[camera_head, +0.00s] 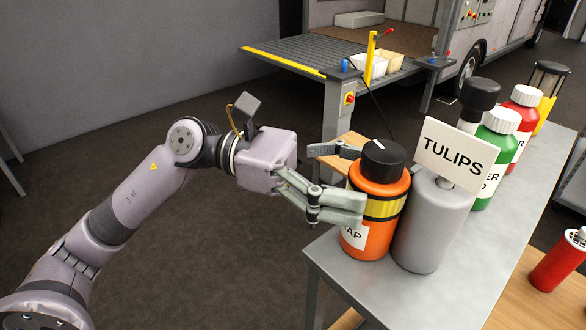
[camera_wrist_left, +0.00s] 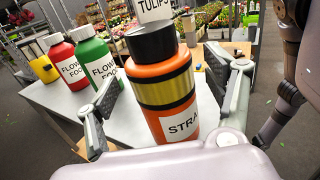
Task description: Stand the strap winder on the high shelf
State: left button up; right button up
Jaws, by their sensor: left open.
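The strap winder (camera_head: 374,235) is an orange cylinder with a black knob top, a yellow-and-black band and a partly hidden white label. It stands upright near the front end of a raised grey metal surface (camera_head: 345,281), with wooden levels below it; I cannot tell whether this is the high shelf. My left gripper (camera_head: 345,178) is open, with one finger on each side of the winder. In the left wrist view the winder (camera_wrist_left: 167,128) stands between the two spread fingers, with gaps visible at both sides. My right gripper is not in view.
A grey cylinder (camera_head: 430,235) with a TULIPS sign (camera_head: 454,154) stands close beside the winder. Green (camera_head: 488,150) and red (camera_head: 522,100) plant food bottles stand farther back. A red bottle (camera_head: 560,262) is on a lower wooden surface. A lift platform (camera_head: 330,55) is behind.

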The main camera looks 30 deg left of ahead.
pick_arm(q)
jog(key=s+a+b, duration=0.1)
jog(key=a+b, duration=0.2)
jog(key=a, duration=0.6)
jog(key=shift+b, duration=0.4)
